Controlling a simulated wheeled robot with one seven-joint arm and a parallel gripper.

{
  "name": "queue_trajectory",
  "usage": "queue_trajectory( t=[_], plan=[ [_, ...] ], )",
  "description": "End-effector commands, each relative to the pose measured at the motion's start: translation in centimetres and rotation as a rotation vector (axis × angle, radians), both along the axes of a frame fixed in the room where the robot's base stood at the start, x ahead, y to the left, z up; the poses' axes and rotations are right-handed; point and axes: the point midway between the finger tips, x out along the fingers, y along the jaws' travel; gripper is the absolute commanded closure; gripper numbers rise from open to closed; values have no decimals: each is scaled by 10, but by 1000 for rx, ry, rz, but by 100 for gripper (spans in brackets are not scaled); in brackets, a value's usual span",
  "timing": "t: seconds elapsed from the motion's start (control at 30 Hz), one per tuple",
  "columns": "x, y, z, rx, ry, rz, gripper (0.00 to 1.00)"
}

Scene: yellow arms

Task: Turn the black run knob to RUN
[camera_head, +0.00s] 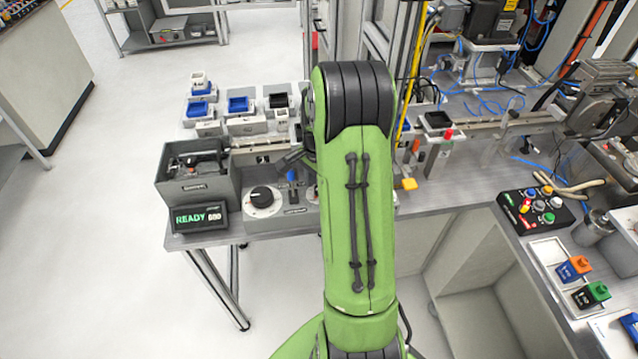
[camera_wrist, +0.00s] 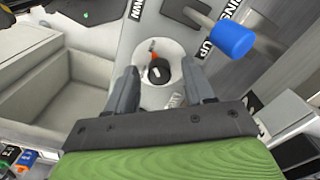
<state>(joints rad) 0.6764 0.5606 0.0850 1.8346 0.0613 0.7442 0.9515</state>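The black run knob (camera_wrist: 158,72) shows in the wrist view on a pale round plate, with an orange-red pointer at its far end. My gripper (camera_wrist: 160,67) is open, with one dark finger on either side of the knob. Gaps show between the fingers and the knob, and I see no contact; the height of the fingertips above it is hard to tell. Small lettering beside the plate is too small to read. In the head view my green arm hides the knob and most of my gripper.
A blue-capped lever (camera_wrist: 232,40) stands close to the right finger, by UP and DOWN labels. Another black dial knob (camera_head: 262,196) sits left of my arm, near a READY display (camera_head: 198,218) and a grey bin (camera_head: 193,185).

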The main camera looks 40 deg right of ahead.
Motion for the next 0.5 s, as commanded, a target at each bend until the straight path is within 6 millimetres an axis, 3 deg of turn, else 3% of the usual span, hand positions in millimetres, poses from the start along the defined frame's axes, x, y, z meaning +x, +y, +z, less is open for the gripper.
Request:
queue_trajectory(
  t=[0.27,0.37,0.5],
  plan=[
    [0,0,7,0,0,0,47],
    [0,0,27,-2,-2,0,47],
    [0,-1,68,-3,-3,0,47]
  ],
)
